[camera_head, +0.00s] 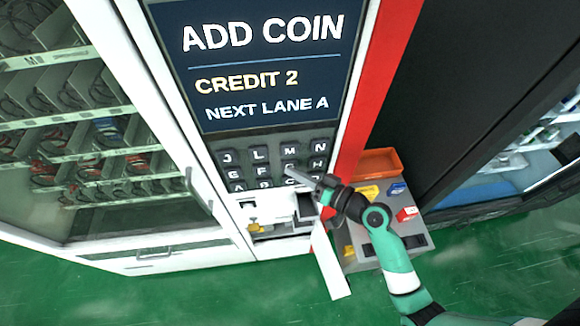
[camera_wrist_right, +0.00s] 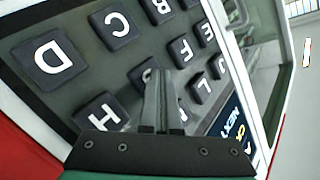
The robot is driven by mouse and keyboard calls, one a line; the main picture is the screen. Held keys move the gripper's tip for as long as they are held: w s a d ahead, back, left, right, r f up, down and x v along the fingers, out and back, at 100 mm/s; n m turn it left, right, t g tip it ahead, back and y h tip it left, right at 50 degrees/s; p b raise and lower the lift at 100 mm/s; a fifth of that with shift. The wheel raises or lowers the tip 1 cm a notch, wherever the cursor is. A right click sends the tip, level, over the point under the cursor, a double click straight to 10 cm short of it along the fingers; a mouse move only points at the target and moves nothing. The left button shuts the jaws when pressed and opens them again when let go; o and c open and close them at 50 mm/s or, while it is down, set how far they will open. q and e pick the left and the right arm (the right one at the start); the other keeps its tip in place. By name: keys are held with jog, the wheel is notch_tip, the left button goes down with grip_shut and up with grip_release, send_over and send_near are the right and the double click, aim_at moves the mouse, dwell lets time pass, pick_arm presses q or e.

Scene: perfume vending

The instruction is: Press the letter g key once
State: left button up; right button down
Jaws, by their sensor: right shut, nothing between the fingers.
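The keypad (camera_head: 275,161) of dark square keys with white letters is set in the white machine front below its screen. In the right wrist view, a partly hidden key (camera_wrist_right: 146,72) lies between the F key (camera_wrist_right: 183,51) and the H key (camera_wrist_right: 103,112); its letter is mostly covered, but its place fits the g key. My right gripper (camera_head: 290,179) is shut and empty, its fingertips over the keypad's lower right part. In the right wrist view, the shut fingers (camera_wrist_right: 164,75) reach beside and over that key's edge. I cannot tell whether they touch it. My left gripper is not in view.
The screen (camera_head: 262,65) reads ADD COIN, CREDIT 2, NEXT LANE A. A glass-fronted snack machine (camera_head: 185,180) stands at left.

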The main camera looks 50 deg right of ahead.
jog(key=shift+s+a, duration=0.55)
jog(key=shift+s, duration=0.1)
jog(key=shift+s+a+p, duration=0.25)
jog(key=shift+s+a, duration=0.55)
jog(key=shift+s, duration=0.2)
jog(key=shift+s+a+p, duration=0.25)
jog(key=shift+s+a, duration=0.55)
jog(key=shift+s, duration=0.15)
